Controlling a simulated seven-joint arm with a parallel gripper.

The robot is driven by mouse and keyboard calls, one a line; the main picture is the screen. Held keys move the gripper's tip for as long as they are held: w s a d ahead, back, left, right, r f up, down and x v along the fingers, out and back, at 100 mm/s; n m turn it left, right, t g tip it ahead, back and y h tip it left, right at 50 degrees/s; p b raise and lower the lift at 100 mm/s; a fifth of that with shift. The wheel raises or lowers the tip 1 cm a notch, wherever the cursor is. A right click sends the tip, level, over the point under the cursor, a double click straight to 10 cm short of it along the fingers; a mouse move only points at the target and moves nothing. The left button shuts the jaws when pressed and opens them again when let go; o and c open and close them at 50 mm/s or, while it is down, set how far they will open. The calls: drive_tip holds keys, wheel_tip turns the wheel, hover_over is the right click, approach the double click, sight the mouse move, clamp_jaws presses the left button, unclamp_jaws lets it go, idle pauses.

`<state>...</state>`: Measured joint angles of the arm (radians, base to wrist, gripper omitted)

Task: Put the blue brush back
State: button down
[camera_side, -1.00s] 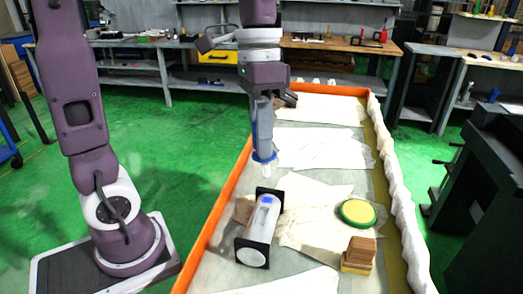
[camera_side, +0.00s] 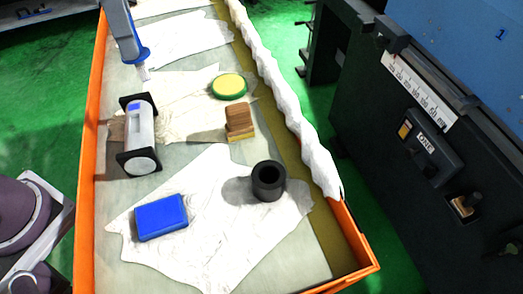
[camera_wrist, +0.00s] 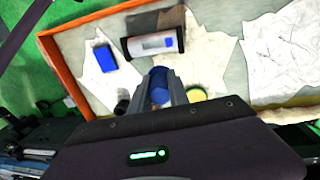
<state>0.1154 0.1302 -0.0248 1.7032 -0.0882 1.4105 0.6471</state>
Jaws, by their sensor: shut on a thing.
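The blue brush (camera_side: 137,52) hangs point-down in the side view, with a blue flared collar and a pale tip. Its tip is just above and behind the white cylinder with black square end plates (camera_side: 141,133), apparently apart from it. In the wrist view, my gripper (camera_wrist: 166,80) is shut on the brush (camera_wrist: 158,88), which shows blue between the fingers. The white cylinder (camera_wrist: 153,44) lies on its side beyond the fingers, with a blue mark on top. My gripper's jaws are cut off by the top of the side view.
An orange-edged tray (camera_side: 85,190) holds pale cloths. On it are a blue block (camera_side: 160,217), a black ring (camera_side: 268,181), a wooden block (camera_side: 239,120) and a yellow-green round pad (camera_side: 229,86). A dark machine (camera_side: 420,120) stands to the right.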

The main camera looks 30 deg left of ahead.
drive_tip(key=s+d+m+t+y, duration=0.1)
drive_tip(key=s+d+m+t, duration=0.1)
drive_tip(key=d+m, duration=1.8)
drive_tip(key=shift+n, duration=0.9)
drive_tip(key=d+f, duration=0.1)
drive_tip(key=f, duration=0.2)
drive_tip(key=d+f, duration=0.1)
drive_tip(key=f, duration=0.2)
drive_tip(key=s+d+f, duration=0.1)
drive_tip(key=d+f, duration=0.1)
drive_tip(key=f, duration=0.2)
drive_tip(key=shift+f, duration=0.15)
drive_tip(key=shift+f, duration=0.35)
drive_tip(key=shift+f, duration=0.1)
drive_tip(key=c, duration=1.3)
unclamp_jaws()
drive_tip(key=shift+o, duration=0.2)
